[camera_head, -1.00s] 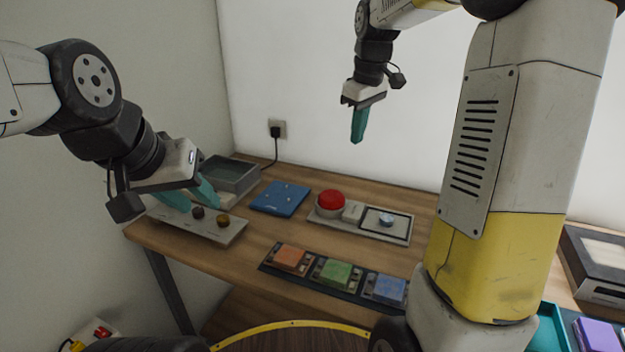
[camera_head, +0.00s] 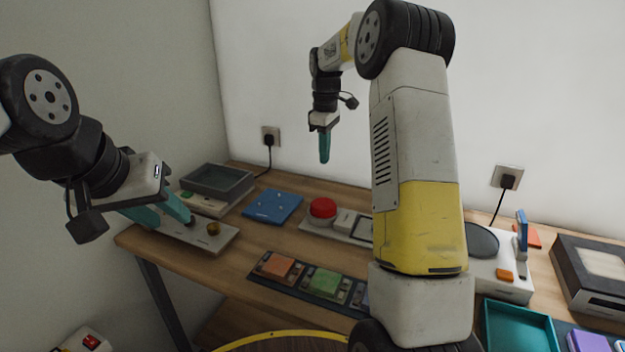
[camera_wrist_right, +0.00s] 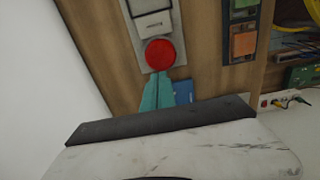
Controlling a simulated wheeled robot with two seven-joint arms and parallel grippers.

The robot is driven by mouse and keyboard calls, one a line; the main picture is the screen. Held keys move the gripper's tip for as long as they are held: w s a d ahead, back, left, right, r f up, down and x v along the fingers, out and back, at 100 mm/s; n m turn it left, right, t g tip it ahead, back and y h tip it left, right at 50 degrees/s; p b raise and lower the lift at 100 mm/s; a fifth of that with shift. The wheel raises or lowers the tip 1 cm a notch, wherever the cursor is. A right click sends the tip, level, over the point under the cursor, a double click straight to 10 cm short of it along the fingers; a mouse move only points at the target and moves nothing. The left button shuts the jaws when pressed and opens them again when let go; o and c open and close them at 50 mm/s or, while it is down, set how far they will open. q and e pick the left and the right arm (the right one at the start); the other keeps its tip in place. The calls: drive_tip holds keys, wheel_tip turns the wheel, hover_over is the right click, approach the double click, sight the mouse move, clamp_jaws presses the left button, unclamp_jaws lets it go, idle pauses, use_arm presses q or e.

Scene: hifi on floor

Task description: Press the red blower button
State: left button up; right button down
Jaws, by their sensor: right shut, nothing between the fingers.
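The red blower button (camera_head: 322,208) is a round red dome on a grey panel (camera_head: 311,225) on the table, behind the row of coloured blocks. In the right wrist view the red button (camera_wrist_right: 160,54) lies just beyond my fingertips. My right gripper (camera_head: 325,160) is shut and empty, pointing down in the air above and behind the button; its teal fingers (camera_wrist_right: 157,78) show together in the right wrist view. My left gripper (camera_head: 170,215) is over the panel with small knobs at the table's left end; its teal fingers look apart.
A blue board (camera_head: 272,205) lies left of the button and a grey tray (camera_head: 216,181) is at the back left. Orange (camera_head: 279,267) and green (camera_head: 325,282) blocks sit in front. My right arm hides part of the table. A white device (camera_head: 500,275) stands to the right.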

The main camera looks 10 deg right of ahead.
sight(324, 203)
wheel_tip(324, 203, down, 14)
drive_tip(key=shift+r, duration=0.1)
idle(0.5)
drive_tip(key=shift+s+f, duration=0.1)
drive_tip(key=shift+f, duration=0.95)
wheel_tip(324, 203, up, 14)
drive_tip(key=shift+r, duration=0.25)
idle(0.5)
